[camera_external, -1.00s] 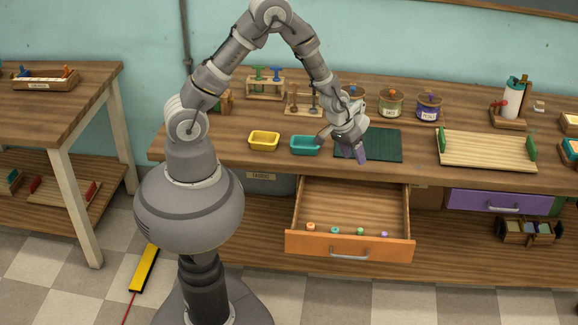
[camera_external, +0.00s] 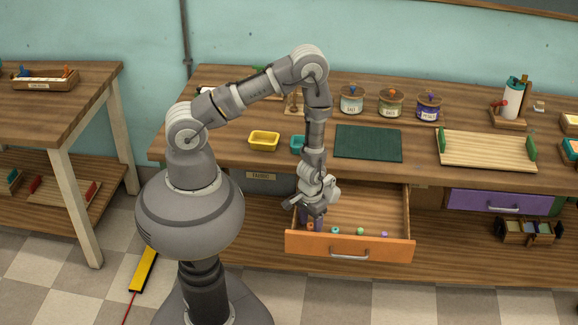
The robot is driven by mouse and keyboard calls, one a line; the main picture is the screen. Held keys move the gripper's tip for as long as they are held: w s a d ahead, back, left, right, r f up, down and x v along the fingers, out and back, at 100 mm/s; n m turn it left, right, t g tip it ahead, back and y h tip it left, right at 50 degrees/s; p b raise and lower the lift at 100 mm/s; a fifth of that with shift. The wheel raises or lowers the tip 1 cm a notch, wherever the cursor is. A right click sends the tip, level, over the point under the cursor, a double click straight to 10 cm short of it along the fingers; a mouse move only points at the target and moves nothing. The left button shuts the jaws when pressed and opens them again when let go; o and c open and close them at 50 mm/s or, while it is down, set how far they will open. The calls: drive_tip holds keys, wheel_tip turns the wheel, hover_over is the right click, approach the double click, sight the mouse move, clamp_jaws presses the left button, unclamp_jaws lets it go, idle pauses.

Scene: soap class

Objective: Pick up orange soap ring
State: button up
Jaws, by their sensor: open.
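The orange soap ring (camera_external: 310,226) lies at the left front of the open drawer, just behind its front panel. My gripper (camera_external: 311,222) points down into the drawer over the ring, its fingers at or around it. The jaws are open. The fingers partly cover the ring, and I cannot tell whether they touch it. The drawer (camera_external: 350,246) has an orange front with a metal handle and is pulled out from under the bench.
A teal ring (camera_external: 335,230), a green ring (camera_external: 360,231) and a purple ring (camera_external: 384,234) lie to the right in the drawer. The drawer's back is clear.

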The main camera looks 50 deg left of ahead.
drive_tip(key=shift+r, duration=0.1)
clamp_jaws()
